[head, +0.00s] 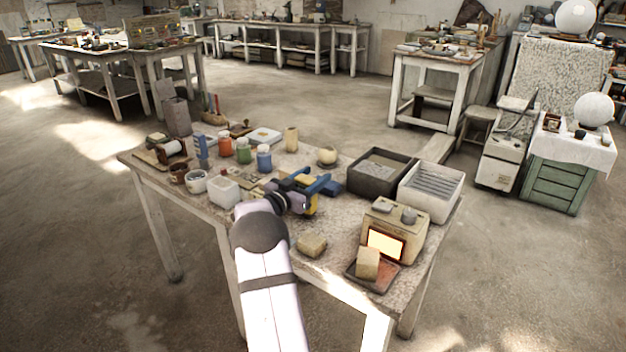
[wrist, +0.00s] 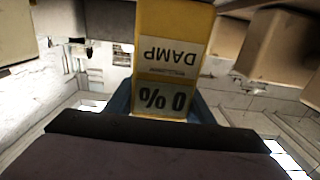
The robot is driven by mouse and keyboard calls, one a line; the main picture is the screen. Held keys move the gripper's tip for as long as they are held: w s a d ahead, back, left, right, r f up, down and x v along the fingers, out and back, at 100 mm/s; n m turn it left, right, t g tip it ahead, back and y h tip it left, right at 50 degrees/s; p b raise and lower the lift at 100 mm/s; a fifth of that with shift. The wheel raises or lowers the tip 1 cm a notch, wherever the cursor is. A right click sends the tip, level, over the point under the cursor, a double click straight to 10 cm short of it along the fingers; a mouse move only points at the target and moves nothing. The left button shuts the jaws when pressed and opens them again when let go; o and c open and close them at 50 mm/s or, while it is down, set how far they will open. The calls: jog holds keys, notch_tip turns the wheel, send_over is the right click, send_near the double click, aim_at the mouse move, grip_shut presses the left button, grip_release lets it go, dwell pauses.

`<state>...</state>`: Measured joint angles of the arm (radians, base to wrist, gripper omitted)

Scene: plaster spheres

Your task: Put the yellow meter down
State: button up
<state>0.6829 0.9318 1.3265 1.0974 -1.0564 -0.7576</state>
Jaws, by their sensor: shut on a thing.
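The yellow meter (wrist: 172,22) fills the upper middle of the wrist view, with a label reading "DAMP" and "0 %" upside down. In the head view a small part of the yellow meter (head: 311,206) shows beside the blue jaws. My gripper (head: 318,187) is shut on the meter, over the middle of the table (head: 335,255). The arm and jaws hide most of the meter in the head view. I cannot tell whether its lower end touches the tabletop.
A beige block (head: 311,245) lies right of my arm. A dark tray (head: 381,172), a white tub (head: 431,190) and a beige box with a glowing window (head: 393,232) stand at the right. Jars, including an orange one (head: 224,146), crowd the left. Some tabletop around the block is bare.

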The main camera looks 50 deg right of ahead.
jog(key=shift+f, duration=0.25)
jog(key=shift+f, duration=0.1)
jog(key=o, duration=1.1)
jog(key=shift+f, duration=0.1)
jog(key=shift+c, duration=0.2)
jog(key=shift+r, duration=0.2)
jog(key=a+b, duration=0.1)
jog(key=a, duration=1.1)
jog(key=shift+a, duration=0.1)
